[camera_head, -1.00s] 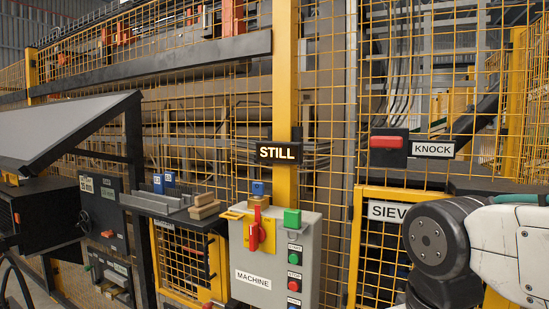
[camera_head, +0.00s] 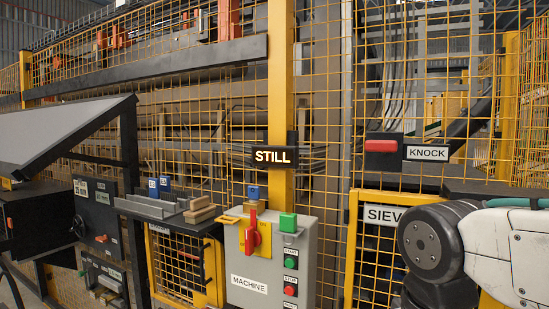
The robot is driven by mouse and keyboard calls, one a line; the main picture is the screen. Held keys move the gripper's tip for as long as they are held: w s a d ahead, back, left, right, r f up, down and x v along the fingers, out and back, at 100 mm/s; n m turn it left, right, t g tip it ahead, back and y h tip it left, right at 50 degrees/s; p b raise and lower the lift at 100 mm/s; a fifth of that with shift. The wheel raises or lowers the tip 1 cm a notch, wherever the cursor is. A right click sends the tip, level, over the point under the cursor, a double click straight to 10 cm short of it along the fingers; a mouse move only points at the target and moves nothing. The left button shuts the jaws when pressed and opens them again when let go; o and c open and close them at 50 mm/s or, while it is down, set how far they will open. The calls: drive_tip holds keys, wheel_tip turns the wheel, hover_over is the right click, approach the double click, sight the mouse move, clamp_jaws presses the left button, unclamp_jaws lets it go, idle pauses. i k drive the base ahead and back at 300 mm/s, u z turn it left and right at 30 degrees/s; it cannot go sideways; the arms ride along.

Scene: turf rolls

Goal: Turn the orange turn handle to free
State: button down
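A red-orange turn handle (camera_head: 252,233) stands about upright on a yellow plate on the grey MACHINE box (camera_head: 245,262). I cannot tell for certain which one the task names, and no "free" marking is readable. My gripper is not in view. Only a dark joint and white link of my arm show at the lower right, apart from the handles in the picture.
A lit STILL sign (camera_head: 274,155) hangs on the yellow post. A red KNOCK handle (camera_head: 381,145) is at the right, above the SIEVE sign (camera_head: 386,214). Wooden blocks (camera_head: 201,210) lie on a dark shelf. Yellow mesh fencing (camera_head: 330,80) spans the back.

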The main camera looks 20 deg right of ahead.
sight(104, 238)
drive_tip(key=k, duration=0.5)
drive_tip(key=u, duration=0.7)
drive_tip(key=i, duration=0.45)
drive_tip(key=u, duration=0.85)
drive_tip(key=i, duration=2.1)
drive_tip(key=z, duration=0.6)
